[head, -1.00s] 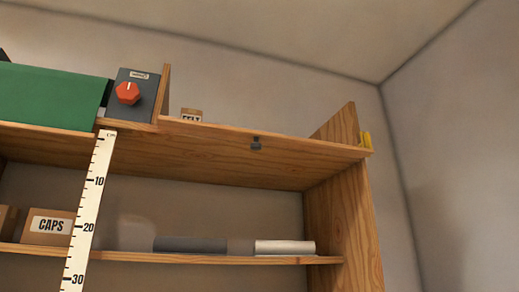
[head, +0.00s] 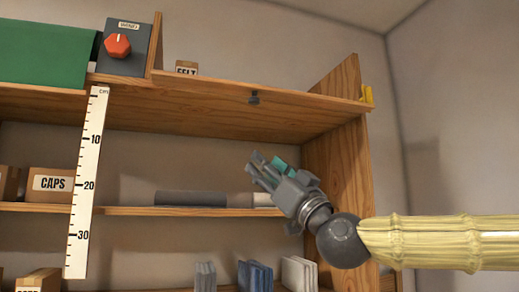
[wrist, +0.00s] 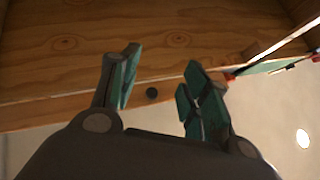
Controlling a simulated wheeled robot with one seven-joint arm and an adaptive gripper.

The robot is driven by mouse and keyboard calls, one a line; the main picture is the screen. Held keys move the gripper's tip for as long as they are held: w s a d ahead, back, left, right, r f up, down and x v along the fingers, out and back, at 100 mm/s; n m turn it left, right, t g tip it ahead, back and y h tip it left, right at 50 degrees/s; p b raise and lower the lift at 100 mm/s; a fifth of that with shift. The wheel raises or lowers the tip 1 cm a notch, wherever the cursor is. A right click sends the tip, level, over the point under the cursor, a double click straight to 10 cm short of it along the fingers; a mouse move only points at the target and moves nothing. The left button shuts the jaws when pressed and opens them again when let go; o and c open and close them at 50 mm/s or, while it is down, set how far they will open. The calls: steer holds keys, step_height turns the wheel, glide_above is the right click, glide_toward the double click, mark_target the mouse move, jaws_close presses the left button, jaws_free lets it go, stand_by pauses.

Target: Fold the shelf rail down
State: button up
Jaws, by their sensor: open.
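The top shelf's wooden front strip (head: 200,89), which I take for the shelf rail, runs along the upper cupboard edge in the head view. A small dark fitting (head: 253,97) sits on it. My gripper (head: 262,170) is open and empty, below the top shelf in front of the middle shelf. It also shows in the wrist view (wrist: 158,88), with teal pads apart. I see no contact with the rail.
A right side panel (head: 338,160) stands beside my gripper, with a yellow piece (head: 368,95) at its top. A long ruler (head: 85,185) hangs at left. A CAPS box (head: 50,183) and rolls (head: 190,198) lie on the middle shelf. A red-knobbed box (head: 125,48) stands above.

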steer(key=t+y, duration=0.1)
glide_toward(256, 103)
steer(key=d+f, duration=0.1)
steer(key=f, duration=0.1)
steer(key=shift+n, duration=0.4)
steer(key=p+x, duration=0.1)
steer(key=x, duration=0.2)
steer(key=p+x, duration=0.2)
steer(key=x, duration=0.2)
steer(key=s+p+x, duration=0.1)
steer(key=p+x, duration=0.1)
steer(key=x, duration=0.1)
steer(key=shift+w+a+r, duration=0.2)
steer(key=shift+r, duration=0.3)
steer(key=shift+c, duration=0.3)
steer(key=c, duration=0.9)
